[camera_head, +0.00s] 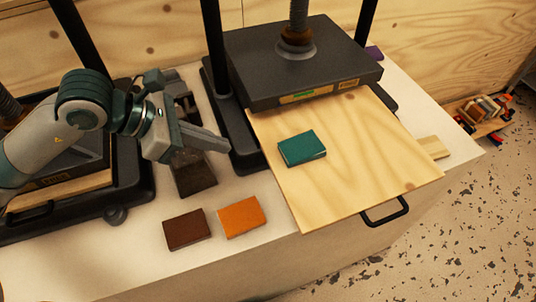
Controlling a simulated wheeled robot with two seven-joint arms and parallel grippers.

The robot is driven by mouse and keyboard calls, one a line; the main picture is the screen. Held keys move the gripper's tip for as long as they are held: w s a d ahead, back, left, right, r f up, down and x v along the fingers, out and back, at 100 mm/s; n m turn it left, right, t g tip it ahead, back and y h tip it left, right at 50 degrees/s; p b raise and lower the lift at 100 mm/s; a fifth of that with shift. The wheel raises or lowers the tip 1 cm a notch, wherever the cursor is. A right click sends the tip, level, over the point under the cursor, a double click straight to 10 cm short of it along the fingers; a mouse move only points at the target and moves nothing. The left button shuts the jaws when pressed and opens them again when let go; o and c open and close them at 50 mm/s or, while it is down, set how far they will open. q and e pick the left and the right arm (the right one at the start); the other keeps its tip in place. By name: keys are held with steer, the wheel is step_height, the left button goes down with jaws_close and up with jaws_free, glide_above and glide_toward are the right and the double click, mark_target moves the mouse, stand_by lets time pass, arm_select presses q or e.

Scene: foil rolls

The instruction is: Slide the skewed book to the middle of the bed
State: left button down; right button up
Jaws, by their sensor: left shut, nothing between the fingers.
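A teal book (302,148) lies skewed on the pale wooden bed (345,194) of a press, left of the board's middle and in front of the dark upper plate (305,62). My left gripper (222,146) comes in from the left and is shut and empty. Its fingertips point right, toward the teal book, with a gap between them and it. In the picture they lie over the press's dark left base. My right gripper is not in view.
A brown book (187,230) and an orange book (242,217) lie on the pale bench left of the bed. A dark block (193,175) stands below my left gripper. The bed has a black handle (385,211) at its front edge. A second press (70,160) stands at left.

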mark_target(318, 140)
arm_select(q)
steer(key=shift+f, duration=0.15)
stand_by(0.3)
steer(key=p+x, duration=0.4)
steer(key=x, duration=0.6)
steer(key=shift+d, duration=0.15)
steer(key=shift+w+d+r+p, duration=0.1)
steer(key=shift+w+d+p, duration=0.1)
steer(key=shift+d+p, duration=0.3)
steer(key=shift+w+d+r+p, duration=0.1)
steer(key=shift+w+d+p, duration=0.1)
steer(key=shift+d+p, duration=0.25)
steer(key=shift+w+d+f+p, duration=0.1)
steer(key=shift+w+d+p, duration=0.1)
steer(key=shift+d, duration=0.2)
steer(key=shift+w+d+f+p, duration=0.1)
steer(key=shift+d+p, duration=0.05)
steer(key=shift+d, duration=0.2)
steer(key=w+d+b, duration=0.1)
steer(key=d+b, duration=0.1)
steer(key=d, duration=0.1)
steer(key=w+d+b, duration=0.1)
steer(key=d+b, duration=0.1)
steer(key=d, duration=0.2)
steer(key=w+d+b, duration=0.2)
steer(key=d, duration=0.1)
steer(key=shift+w+d+f+b, duration=0.1)
steer(key=shift+d+b, duration=0.05)
steer(key=shift+b, duration=0.15)
